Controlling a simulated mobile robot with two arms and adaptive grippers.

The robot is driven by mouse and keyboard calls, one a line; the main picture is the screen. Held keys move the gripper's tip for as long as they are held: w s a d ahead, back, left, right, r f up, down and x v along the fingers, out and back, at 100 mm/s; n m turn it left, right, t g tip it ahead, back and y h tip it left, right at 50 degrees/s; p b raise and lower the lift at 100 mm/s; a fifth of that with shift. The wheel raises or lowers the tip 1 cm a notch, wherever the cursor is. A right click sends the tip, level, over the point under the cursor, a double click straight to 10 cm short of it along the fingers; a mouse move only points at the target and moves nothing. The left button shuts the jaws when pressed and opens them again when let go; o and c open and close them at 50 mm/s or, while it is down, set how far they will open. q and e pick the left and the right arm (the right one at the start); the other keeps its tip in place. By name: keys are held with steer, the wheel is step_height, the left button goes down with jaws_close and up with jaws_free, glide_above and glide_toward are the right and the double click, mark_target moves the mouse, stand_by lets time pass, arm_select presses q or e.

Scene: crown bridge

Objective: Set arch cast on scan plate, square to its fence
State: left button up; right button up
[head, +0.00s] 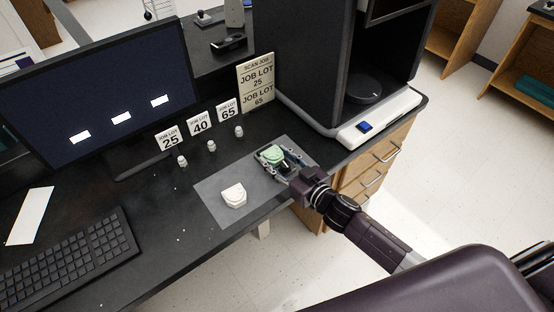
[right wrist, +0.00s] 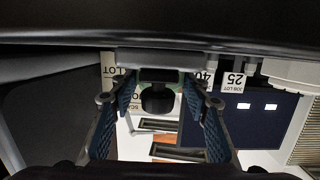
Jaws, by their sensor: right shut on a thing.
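My right gripper (head: 279,161) is shut on a green arch cast (head: 271,152) over the right part of the grey mat. Whether the cast touches the mat cannot be told. In the right wrist view the gripper's two blue-padded fingers (right wrist: 164,112) stand either side of a strip of green; a dark piece hides most of the cast. A white arch cast (head: 234,197) lies on the mat, left of and nearer than the gripper. The dark round scan plate (head: 364,88) is inside the scanner, up and right of the gripper. Its fence is not clear. My left gripper is not in view.
The scanner (head: 309,65) has a pale base (head: 384,118) with a blue button. The grey mat (head: 216,180) lies before small white crowns (head: 211,146) and job lot cards (head: 200,122). A monitor (head: 100,85) and keyboard (head: 70,262) fill the left.

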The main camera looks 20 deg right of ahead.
steer(key=shift+f, duration=0.1)
steer(key=o, duration=0.8)
steer(key=shift+f, duration=0.15)
steer(key=o, duration=0.4)
steer(key=shift+o, duration=0.2)
steer(key=shift+r, duration=0.3)
steer(key=v, duration=1.2)
steer(key=shift+b, duration=0.35)
